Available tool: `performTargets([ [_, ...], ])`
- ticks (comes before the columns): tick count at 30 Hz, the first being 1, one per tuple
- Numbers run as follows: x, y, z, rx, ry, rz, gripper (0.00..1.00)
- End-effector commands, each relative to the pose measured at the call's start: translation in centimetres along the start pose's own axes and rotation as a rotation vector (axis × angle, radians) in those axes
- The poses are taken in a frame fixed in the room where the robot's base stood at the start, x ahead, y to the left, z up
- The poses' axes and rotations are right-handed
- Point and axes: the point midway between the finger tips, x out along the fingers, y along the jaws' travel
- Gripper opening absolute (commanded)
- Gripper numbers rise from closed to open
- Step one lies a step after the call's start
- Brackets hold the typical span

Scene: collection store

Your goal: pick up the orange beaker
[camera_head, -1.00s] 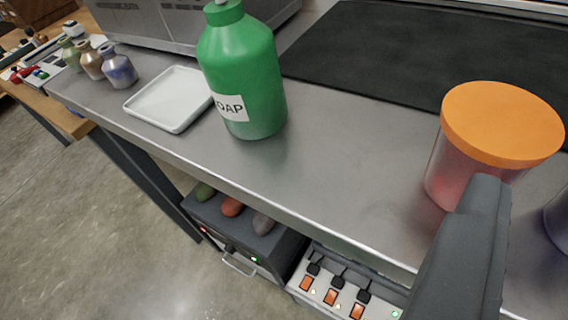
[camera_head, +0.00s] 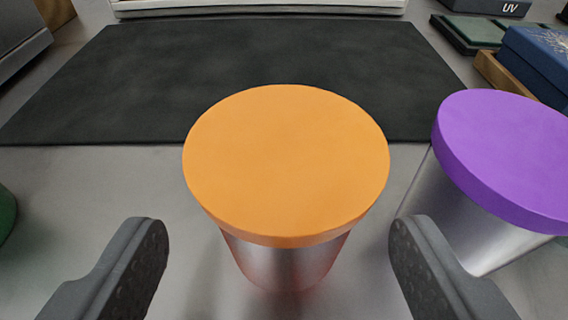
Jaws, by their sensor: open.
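The orange beaker (camera_head: 286,165) stands upright on the grey metal bench, in the middle of the view. It has a wide flat orange top and a shiny, reddish-tinted body below. My gripper (camera_head: 278,245) is open, with one dark finger to the left of the beaker and one to the right. Neither finger visibly touches it. The lower part of the beaker is partly hidden under its broad top.
A purple-topped beaker (camera_head: 510,155) stands close on the right, near my right finger. A black mat (camera_head: 265,55) lies behind the orange beaker. Blue and green boxes (camera_head: 540,60) are at the back right. A green edge (camera_head: 5,212) shows at far left.

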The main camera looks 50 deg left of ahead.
Motion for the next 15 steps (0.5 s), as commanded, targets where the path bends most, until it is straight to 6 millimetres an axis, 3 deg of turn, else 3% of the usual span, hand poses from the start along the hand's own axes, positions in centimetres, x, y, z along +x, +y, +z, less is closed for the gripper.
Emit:
performTargets([
  [8, 1.6, 0.2, 0.3, -0.002, -0.001, 0.001, 0.69],
  [15, 4.7, 0.4, 0.7, -0.002, 0.001, 0.0, 0.69],
])
